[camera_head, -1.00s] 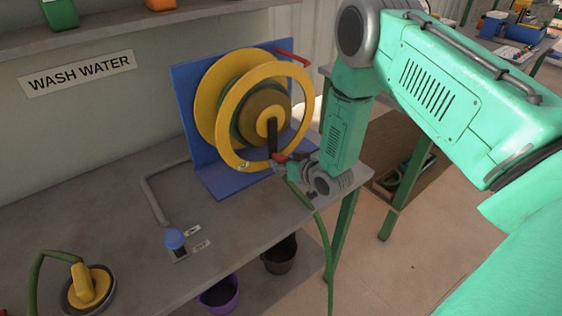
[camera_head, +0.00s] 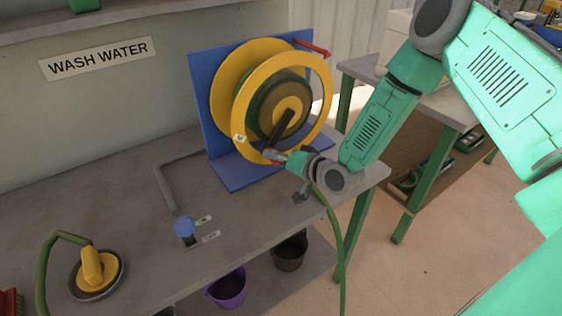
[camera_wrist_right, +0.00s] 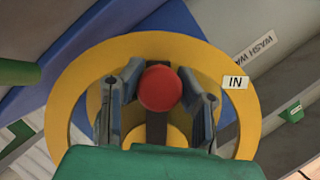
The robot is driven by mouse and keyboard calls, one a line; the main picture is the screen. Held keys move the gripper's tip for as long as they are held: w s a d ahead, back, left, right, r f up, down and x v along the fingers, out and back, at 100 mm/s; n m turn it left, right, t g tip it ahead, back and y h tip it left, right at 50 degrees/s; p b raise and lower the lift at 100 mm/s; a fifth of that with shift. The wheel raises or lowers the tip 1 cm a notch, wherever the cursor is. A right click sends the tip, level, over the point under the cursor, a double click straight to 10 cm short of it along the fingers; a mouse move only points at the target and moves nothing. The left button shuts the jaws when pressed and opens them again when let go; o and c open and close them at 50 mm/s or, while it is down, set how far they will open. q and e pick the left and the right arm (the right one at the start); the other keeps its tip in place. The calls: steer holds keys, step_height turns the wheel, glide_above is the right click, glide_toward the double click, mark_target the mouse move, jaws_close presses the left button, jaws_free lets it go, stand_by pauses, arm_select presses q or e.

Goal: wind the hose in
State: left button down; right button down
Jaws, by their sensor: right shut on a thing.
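The hose reel has two yellow flanges (camera_head: 322,85) on a blue stand (camera_head: 213,130), with some dark green hose (camera_head: 262,98) around its drum. A dark crank arm (camera_head: 280,132) points down and slightly left from the hub. Its red knob (camera_wrist_right: 160,88) sits between the fingers of my right gripper (camera_wrist_right: 158,100), which is shut on it. A white "IN" label (camera_wrist_right: 235,82) is on the front flange. A green hose (camera_head: 337,235) hangs past the bench's front edge below my right wrist. My left gripper is not in view.
A blue-capped valve (camera_head: 184,227) and grey pipe (camera_head: 165,185) stand on the bench (camera_head: 135,205) left of the reel. A yellow fitting (camera_head: 93,266) with a green hose sits front left. Purple (camera_head: 228,288) and dark (camera_head: 290,251) buckets stand below. A red pointer (camera_head: 313,47) tops the stand.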

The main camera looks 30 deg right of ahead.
mark_target(249, 140)
steer(key=a+r+m+y+b, duration=0.1)
steer(key=a+r+m, duration=0.1)
steer(key=shift+s+r+m+b, duration=0.15)
steer(key=shift+m+b, duration=0.25)
steer(key=shift+a+r+m+t+y+b, duration=0.35)
steer(key=shift+r+m+b, duration=0.1)
steer(key=shift+r+m, duration=0.3)
steer(key=shift+a+r+m+t+y+b, duration=0.3)
steer(key=shift+r+m+b, duration=0.2)
steer(key=shift+r, duration=0.3)
steer(key=shift+a, duration=0.1)
steer(key=c, duration=1.1)
jaws_free()
steer(key=shift+s+r, duration=0.1)
steer(key=shift+s+d, duration=0.15)
steer(key=shift+d, duration=0.2)
